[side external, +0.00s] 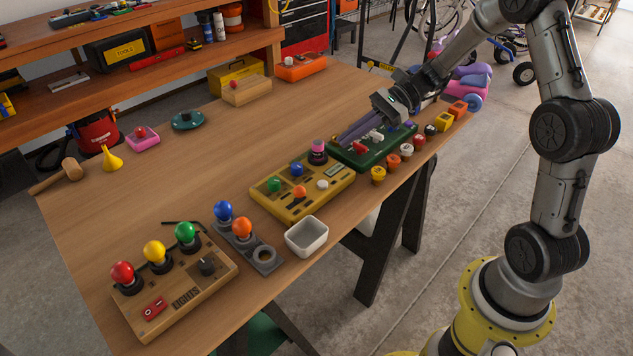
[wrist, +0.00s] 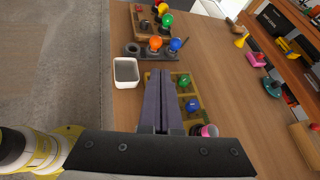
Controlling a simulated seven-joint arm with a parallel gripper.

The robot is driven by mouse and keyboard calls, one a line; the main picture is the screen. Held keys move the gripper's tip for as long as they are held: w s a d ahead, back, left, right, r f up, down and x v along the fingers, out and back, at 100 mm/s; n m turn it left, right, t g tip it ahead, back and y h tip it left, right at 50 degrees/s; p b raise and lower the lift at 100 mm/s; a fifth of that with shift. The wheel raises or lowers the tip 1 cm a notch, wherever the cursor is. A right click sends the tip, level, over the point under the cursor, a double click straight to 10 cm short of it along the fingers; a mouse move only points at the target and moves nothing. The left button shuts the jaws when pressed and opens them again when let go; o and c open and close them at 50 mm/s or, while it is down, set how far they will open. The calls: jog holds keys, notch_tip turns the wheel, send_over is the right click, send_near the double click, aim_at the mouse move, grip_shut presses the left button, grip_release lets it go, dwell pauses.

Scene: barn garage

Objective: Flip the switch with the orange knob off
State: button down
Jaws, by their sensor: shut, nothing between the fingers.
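The yellow switch panel (side external: 325,196) lies near the table's front edge with several coloured knobs. Its orange knob (side external: 299,192) is at the front, between the green knob (side external: 273,184) and the white knob (side external: 322,184). I cannot tell which way its switch is set. My gripper (side external: 343,139) is shut and empty, above and to the right of the panel, near the green box. In the wrist view the shut fingers (wrist: 161,74) cover part of the yellow panel (wrist: 178,74); its green knob (wrist: 183,80) and blue knob (wrist: 192,104) show, but the orange one is hidden.
A green box (side external: 345,155) stands right of the panel. A pink-topped knob (side external: 317,147) rises at the panel's back corner. A white bin (side external: 306,237) and a grey holder with blue and orange bulbs (side external: 242,228) stand left. The table behind the panel is clear.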

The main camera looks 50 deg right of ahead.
jog(key=d+f+m+t, duration=0.1)
jog(key=d+f+m, duration=0.2)
jog(key=d+f, duration=0.3)
jog(key=shift+s+d+f+m+t, duration=0.3)
jog(key=shift+s+f+m, duration=0.1)
jog(key=shift+f, duration=0.55)
jog(key=shift+w+a, duration=0.1)
send_near(300, 193)
jog(key=w+a+f, duration=0.1)
jog(key=a, duration=0.1)
jog(key=w+a+f, duration=0.1)
jog(key=w+f, duration=0.1)
jog(key=shift+w+a, duration=0.15)
jog(key=shift+a, duration=0.2)
